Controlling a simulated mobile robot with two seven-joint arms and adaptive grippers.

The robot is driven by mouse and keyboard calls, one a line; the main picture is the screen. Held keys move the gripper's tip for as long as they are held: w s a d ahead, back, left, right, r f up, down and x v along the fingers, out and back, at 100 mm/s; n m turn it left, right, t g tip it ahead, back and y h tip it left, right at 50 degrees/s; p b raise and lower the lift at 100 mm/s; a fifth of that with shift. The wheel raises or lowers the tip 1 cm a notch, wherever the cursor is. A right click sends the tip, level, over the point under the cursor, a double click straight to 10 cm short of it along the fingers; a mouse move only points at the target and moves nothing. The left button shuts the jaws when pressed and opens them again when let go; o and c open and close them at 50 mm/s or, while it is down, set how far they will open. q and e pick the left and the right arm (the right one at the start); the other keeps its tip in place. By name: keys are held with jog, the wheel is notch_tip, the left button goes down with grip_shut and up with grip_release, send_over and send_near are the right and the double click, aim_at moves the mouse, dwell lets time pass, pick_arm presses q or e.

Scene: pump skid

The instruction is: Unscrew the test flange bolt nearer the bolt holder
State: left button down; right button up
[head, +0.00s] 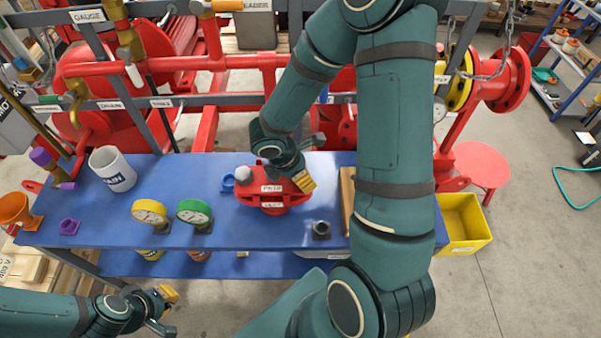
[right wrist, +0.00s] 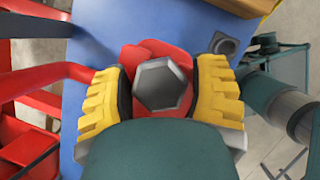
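The red test flange (head: 272,198) sits on the blue bench. One grey bolt (head: 243,173) shows on its left side. My right gripper (head: 303,181) is over the flange's right side and hides the bolt there. In the right wrist view that grey hex bolt head (right wrist: 160,85) lies between my two yellow fingers, with a thin gap on its left side; the fingers look open around it. A dark square block with a round hole, seemingly the bolt holder (head: 321,230), is right of the flange, also in the wrist view (right wrist: 223,43). My left gripper (head: 165,310) is open and empty at lower left.
The blue bench (head: 270,236) also holds a white mug (head: 112,170), yellow (head: 149,212) and green (head: 194,212) gauges, and a blue ring (head: 228,182). A wooden board (head: 347,195) lies at right. Red pipework (head: 180,65) stands behind. A yellow bin (head: 462,222) is right of the bench.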

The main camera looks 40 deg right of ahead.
jog(key=c, duration=0.7)
jog(key=shift+o, duration=1)
jog(key=shift+c, duration=1)
jog(key=n+t+b, duration=0.1)
jog(key=n, duration=0.1)
jog(key=shift+f+n, duration=0.15)
jog(key=shift+n, duration=0.25)
jog(key=n+t+b, duration=0.2)
jog(key=n, duration=0.3)
jog(key=shift+s, duration=0.1)
jog(key=n+t+y+b, duration=0.1)
jog(key=n, duration=0.3)
jog(key=n+t+y, duration=0.1)
jog(key=n, duration=0.2)
jog(key=o, duration=1.2)
